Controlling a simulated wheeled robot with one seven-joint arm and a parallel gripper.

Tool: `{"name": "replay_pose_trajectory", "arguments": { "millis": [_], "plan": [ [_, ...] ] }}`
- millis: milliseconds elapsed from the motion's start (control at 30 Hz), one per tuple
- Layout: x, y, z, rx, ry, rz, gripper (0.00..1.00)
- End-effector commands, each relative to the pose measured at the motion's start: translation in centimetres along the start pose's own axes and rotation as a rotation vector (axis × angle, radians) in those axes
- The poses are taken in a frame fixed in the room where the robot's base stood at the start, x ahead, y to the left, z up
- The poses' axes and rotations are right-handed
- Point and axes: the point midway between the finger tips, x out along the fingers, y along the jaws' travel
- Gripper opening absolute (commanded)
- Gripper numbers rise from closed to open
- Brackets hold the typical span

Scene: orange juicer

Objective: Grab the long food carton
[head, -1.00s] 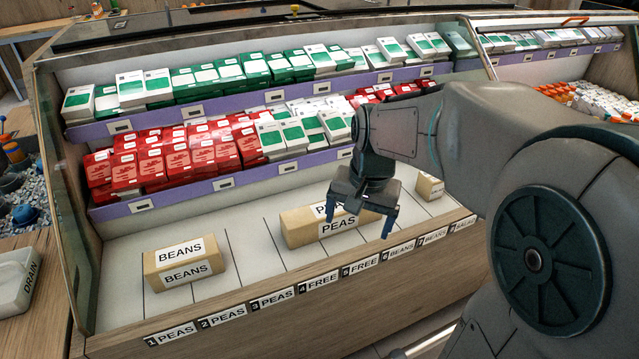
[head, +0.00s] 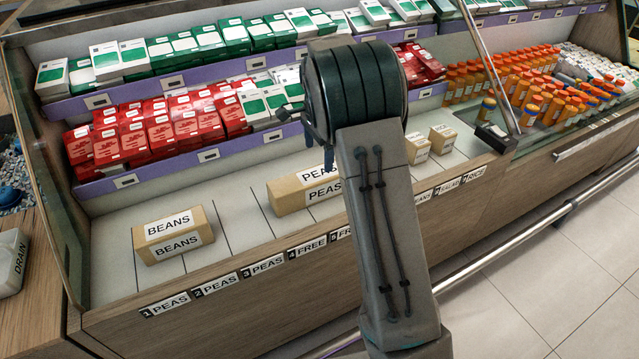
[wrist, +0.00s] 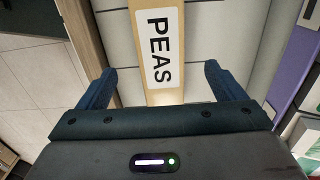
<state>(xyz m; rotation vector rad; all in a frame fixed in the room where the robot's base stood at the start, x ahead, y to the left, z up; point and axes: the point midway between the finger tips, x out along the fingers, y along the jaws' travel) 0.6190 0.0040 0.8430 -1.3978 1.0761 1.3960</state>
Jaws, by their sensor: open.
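The long tan PEAS carton (head: 290,195) lies on the white lower shelf, its right part hidden behind my arm in the head view. In the wrist view the carton (wrist: 162,45), with its white PEAS label, runs lengthwise up the picture between my fingers. My gripper (wrist: 160,68) is open, one finger on each side of the carton's line, with visible space on both sides. The head view mostly hides my gripper behind my arm; a finger shows just above the carton. I cannot tell how far the gripper is above it.
A shorter BEANS carton (head: 174,235) stands to the left. Small cartons (head: 441,139) stand on the right. Shelves of red boxes (head: 150,140) and green-and-white boxes rise behind. A label strip (head: 245,271) runs along the front edge. Bare shelf lies between the BEANS and PEAS cartons.

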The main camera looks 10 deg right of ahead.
Motion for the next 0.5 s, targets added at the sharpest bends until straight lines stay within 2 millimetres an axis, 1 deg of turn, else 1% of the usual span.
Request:
{"name": "replay_pose_trajectory", "arguments": {
  "millis": [33, 100, 233, 333, 500],
  "plan": [
    [1.3, 0.1, 0.0, 0.0, -0.001, 0.004, 0.89],
    [2.8, 0.1, 0.0, 0.0, -0.001, 0.005, 0.89],
    [5.1, 0.1, 0.0, -0.001, -0.002, 0.003, 0.89],
    [6.3, 0.1, 0.0, -0.002, -0.001, 0.002, 0.89],
    [7.1, 0.1, 0.0, -0.003, -0.001, 0.0, 0.89]
  ]
}}
